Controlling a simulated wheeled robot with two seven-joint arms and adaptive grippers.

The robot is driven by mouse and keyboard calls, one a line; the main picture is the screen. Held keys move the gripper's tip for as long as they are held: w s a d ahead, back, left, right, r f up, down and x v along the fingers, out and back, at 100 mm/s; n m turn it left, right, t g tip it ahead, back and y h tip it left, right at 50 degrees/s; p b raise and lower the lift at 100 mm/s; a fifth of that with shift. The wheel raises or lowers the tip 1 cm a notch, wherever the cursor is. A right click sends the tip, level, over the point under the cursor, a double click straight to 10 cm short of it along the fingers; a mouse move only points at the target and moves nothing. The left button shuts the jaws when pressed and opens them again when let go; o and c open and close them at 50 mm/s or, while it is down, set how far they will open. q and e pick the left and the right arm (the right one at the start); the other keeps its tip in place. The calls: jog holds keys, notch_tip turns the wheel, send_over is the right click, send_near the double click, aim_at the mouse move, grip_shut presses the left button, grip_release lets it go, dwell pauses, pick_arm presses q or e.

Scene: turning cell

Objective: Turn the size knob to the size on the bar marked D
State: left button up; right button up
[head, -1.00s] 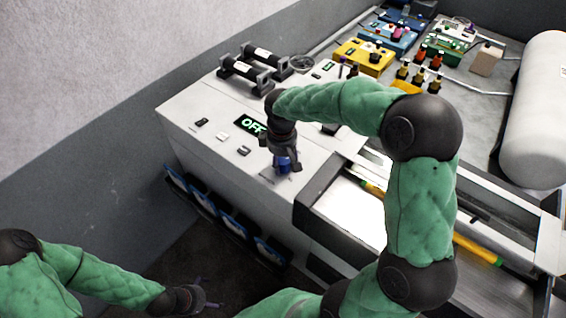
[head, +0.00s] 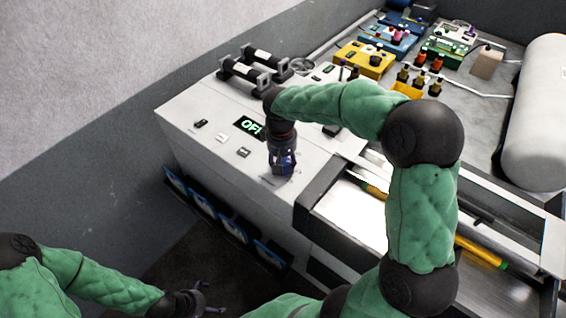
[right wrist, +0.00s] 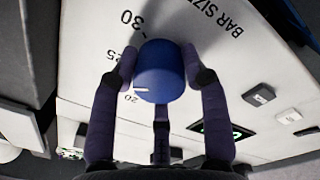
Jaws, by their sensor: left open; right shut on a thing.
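The size knob is a blue round knob (right wrist: 158,72) with a white pointer line, standing on the machine's white top; it also shows in the head view (head: 284,160). My right gripper (right wrist: 160,82) is shut on the knob, with fingers on both sides of it. Printed numbers, 20 and 30 among them, and the words BAR SIZE (right wrist: 212,18) surround the knob. I cannot tell exactly which number the pointer meets. Two dark bars (head: 245,71) (head: 267,58) with white labels rest in holders; their letters are too small to read. My left gripper (head: 208,297) is open and empty, low at the left.
A yellow bar (head: 480,251) lies in the machine at the right. Coloured boxes stand behind.

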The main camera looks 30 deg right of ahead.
aim_at(282, 162)
jog(key=shift+s+f, duration=0.15)
jog(key=o, duration=1.1)
jog(key=shift+o, duration=0.2)
jog(key=shift+r, duration=0.4)
notch_tip(282, 162, up, 11)
jog(key=shift+a+r, duration=0.2)
jog(key=shift+a, duration=0.1)
jog(key=shift+f, duration=0.1)
